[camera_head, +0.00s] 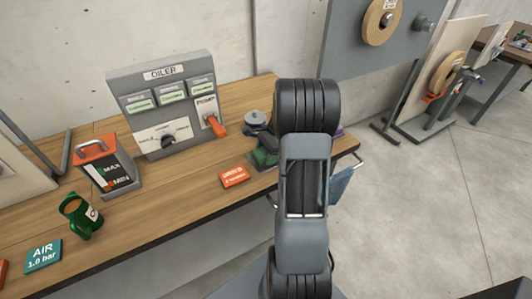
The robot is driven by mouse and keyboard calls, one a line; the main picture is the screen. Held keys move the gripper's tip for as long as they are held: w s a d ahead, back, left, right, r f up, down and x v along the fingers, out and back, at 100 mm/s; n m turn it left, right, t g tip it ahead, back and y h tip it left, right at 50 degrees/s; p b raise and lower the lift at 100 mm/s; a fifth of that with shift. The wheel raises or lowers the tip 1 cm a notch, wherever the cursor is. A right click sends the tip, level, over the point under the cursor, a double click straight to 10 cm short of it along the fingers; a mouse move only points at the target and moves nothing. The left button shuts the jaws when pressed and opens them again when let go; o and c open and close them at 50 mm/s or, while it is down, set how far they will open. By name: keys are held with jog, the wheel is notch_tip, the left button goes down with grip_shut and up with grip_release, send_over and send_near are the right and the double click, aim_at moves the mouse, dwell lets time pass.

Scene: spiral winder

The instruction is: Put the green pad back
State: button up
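A dark green item (264,156), possibly the green pad, shows on the bench just left of my arm. My arm hides its right part, so I cannot tell its full shape or what it rests on. A grey round knob-like part (256,121) stands just behind it. My arm reaches up through the middle of the view over the bench's right end. My gripper is not visible, and I cannot see whether it touches anything.
A blue item (341,185) hangs at the right end. Spool stands are beyond.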

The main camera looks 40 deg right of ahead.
aim_at(263, 155)
jog(key=o, duration=0.4)
jog(key=v, duration=1.1)
jog(key=shift+d+r, duration=0.1)
jog(key=shift+r, duration=0.2)
jog(key=s+a+r+n+h, duration=0.1)
jog(key=s+a+r+n, duration=0.1)
jog(key=a+n, duration=0.4)
jog(key=s+a+r+n+h, duration=0.1)
jog(key=a+r+n+h, duration=0.15)
jog(key=a, duration=0.65)
jog(key=s+a+f+n+t, duration=0.1)
jog(key=s+a+n, duration=0.2)
jog(key=s+a+f+n+t, duration=0.1)
jog(key=s+a+n, duration=0.2)
jog(key=n, duration=0.1)
jog(key=s+a+f+n, duration=0.1)
jog(key=s+a+n, duration=0.1)
jog(key=a+n, duration=0.2)
jog(key=shift+s+f+t+h, duration=0.1)
jog(key=shift+s+t+h, duration=0.25)
jog(key=shift+s+t, duration=0.05)
